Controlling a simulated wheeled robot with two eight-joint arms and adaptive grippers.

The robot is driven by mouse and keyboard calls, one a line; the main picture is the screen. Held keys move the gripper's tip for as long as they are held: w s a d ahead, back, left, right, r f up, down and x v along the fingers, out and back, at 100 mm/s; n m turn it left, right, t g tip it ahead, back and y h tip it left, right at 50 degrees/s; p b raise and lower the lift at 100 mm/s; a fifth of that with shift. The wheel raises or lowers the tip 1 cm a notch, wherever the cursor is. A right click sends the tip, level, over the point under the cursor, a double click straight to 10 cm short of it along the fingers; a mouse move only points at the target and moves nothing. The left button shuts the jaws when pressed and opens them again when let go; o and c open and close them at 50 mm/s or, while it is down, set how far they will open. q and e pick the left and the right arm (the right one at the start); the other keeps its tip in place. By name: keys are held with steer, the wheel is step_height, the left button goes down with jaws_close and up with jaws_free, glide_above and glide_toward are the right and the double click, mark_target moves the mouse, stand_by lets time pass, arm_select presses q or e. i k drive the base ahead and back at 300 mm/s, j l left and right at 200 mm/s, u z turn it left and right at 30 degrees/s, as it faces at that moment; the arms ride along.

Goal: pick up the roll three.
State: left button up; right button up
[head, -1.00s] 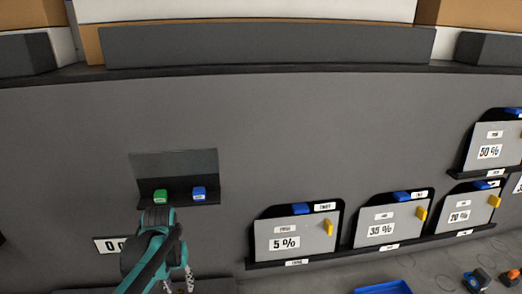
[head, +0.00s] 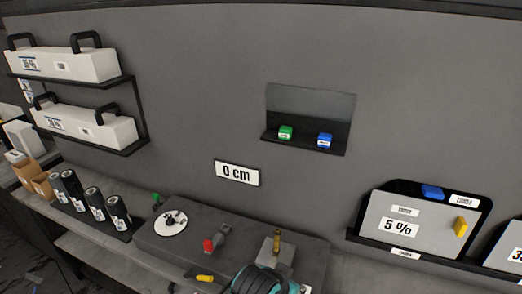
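The labels are too small to read, so I cannot tell which is roll three. A teal and black part of my arm shows at the bottom edge, well to the right of the rolls and apart from them. Its fingers are not visible, and no other gripper shows.
Brown boxes (head: 35,180) stand left of the rolls. White cases (head: 75,62) sit on wall shelves above. A grey machine (head: 300,240) with a white disc (head: 170,221) and red knob (head: 208,245) stands right of the rolls. A 0 cm sign (head: 237,173) hangs above it.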

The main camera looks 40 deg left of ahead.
mark_target(116, 207)
steer(key=u, duration=2.45)
steer(key=z, duration=1.4)
steer(key=u, duration=1.4)
steer(key=i+j+z, duration=0.1)
steer(key=z, duration=0.3)
steer(key=j+z, duration=0.2)
steer(key=z, duration=0.25)
steer(key=i+j+z, duration=0.1)
steer(key=z, duration=0.3)
steer(key=k+j, duration=0.05)
steer(key=j, duration=0.05)
